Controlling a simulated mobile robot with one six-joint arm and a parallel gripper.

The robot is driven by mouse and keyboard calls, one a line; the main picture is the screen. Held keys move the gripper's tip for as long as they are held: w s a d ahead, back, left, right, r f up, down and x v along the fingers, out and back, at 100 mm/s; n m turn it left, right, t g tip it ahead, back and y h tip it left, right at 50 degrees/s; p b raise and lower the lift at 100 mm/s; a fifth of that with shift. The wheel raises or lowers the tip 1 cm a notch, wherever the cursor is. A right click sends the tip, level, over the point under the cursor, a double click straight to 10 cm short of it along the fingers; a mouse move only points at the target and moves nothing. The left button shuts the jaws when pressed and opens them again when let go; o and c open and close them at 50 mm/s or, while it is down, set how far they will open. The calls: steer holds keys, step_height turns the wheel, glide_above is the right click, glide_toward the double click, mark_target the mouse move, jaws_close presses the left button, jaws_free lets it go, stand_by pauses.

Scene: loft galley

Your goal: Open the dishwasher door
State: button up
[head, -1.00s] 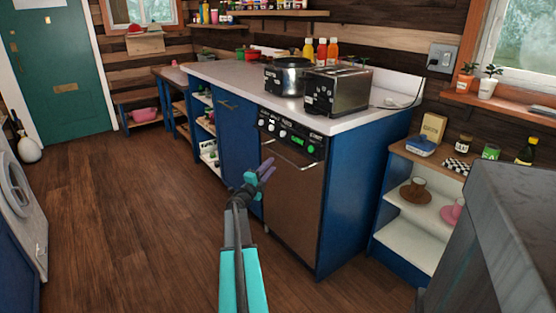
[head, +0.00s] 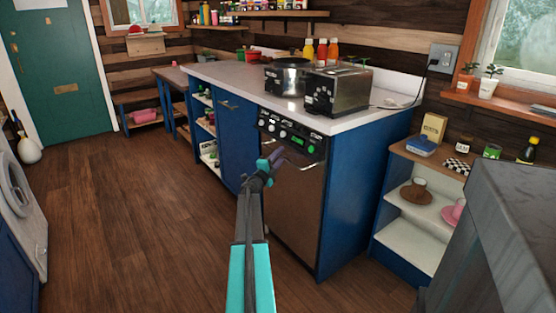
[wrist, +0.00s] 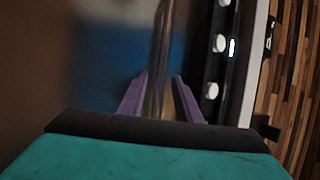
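The dishwasher (head: 292,205) is built into the blue counter, with a brown metallic door that looks shut. Its bar handle (head: 303,160) runs across the top of the door, below a black control panel (head: 291,134) with white knobs and a green display. My gripper (head: 273,160) is at the left part of the handle and hides it there. In the wrist view, the purple fingers (wrist: 158,100) are apart, with the handle bar (wrist: 160,60) between them. Gaps show on both sides of the bar. Whether a finger touches the bar, I cannot tell.
A toaster (head: 338,92) and a pot (head: 288,76) stand on the counter above. An open shelf unit (head: 412,232) stands to the right of the dishwasher. A grey surface (head: 500,240) fills the lower right. The wooden floor (head: 140,210) to the left is clear.

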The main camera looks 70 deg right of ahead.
jaws_close()
